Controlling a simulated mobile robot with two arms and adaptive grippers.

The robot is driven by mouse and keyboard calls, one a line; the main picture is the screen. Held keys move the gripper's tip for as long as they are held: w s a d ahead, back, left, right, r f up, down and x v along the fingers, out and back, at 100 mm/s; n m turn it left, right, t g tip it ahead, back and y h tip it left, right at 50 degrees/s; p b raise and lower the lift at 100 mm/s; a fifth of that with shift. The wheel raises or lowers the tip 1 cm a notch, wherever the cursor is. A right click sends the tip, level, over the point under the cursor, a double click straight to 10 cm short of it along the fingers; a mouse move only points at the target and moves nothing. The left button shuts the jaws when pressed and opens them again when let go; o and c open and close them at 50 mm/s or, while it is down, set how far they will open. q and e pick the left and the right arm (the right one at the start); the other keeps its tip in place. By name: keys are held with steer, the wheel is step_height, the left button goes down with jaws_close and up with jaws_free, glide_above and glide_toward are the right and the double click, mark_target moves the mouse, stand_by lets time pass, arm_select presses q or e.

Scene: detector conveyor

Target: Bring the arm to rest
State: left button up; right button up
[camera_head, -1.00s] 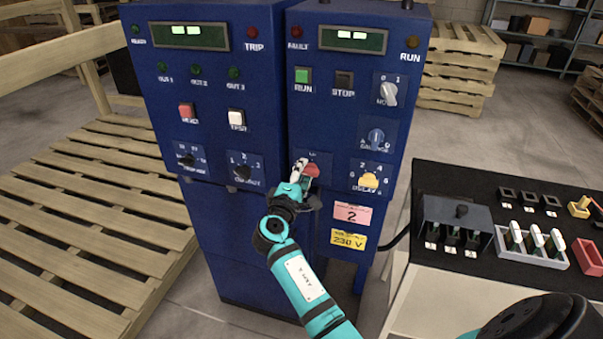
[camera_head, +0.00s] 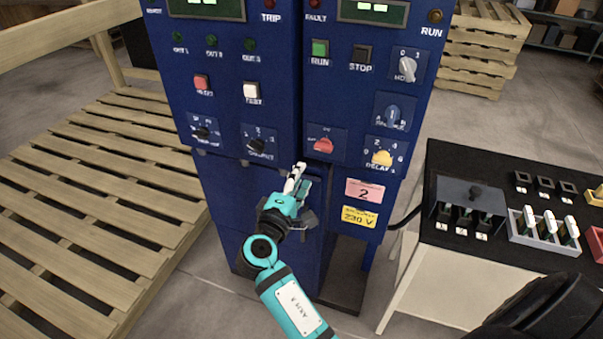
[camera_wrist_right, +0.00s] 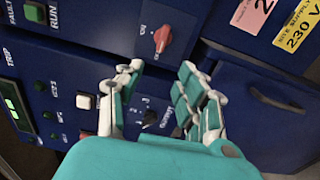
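My right arm (camera_head: 290,304) reaches up from the bottom in the head view. My right gripper (camera_head: 297,178) is in front of the lower part of the blue cabinet (camera_head: 250,205), below the red knob (camera_head: 323,146) and apart from it. In the right wrist view the gripper (camera_wrist_right: 160,80) has its two fingers spread with nothing between them. The red knob (camera_wrist_right: 162,39) lies beyond the fingertips there. My left gripper is not in view.
A bench (camera_head: 435,246) with a grey box (camera_head: 470,197) and a tray of modules (camera_head: 541,241) stands at right. Wooden pallets (camera_head: 100,190) lie at left. Bare floor shows around the cabinet base.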

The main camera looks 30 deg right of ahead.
steer(key=shift+f, duration=0.1)
stand_by(0.3)
steer(key=a+f+n+g+y, duration=0.1)
steer(key=a+f+y, duration=0.15)
steer(key=f, duration=0.85)
steer(key=a+f+n+y, duration=0.2)
steer(key=f+y, duration=0.2)
steer(key=f, duration=0.8)
steer(key=s+a+f+g+y, duration=0.1)
steer(key=s+f+g+y, duration=0.1)
steer(key=s+f, duration=0.45)
steer(key=s+a+f+g+y, duration=0.15)
steer(key=s+f, duration=0.25)
steer(key=f, duration=0.6)
steer(key=s+f+m+g+y, duration=0.3)
steer(key=s+f, duration=0.9)
steer(key=s, duration=0.3)
steer(key=s+d+f+m+g, duration=0.1)
steer(key=s+f+m, duration=0.2)
steer(key=s, duration=0.7)
steer(key=s+d+f+m+g, duration=0.2)
steer(key=s+f, duration=0.2)
steer(key=s, duration=0.7)
steer(key=shift+m+y, duration=0.4)
steer(key=shift+s, duration=0.15)
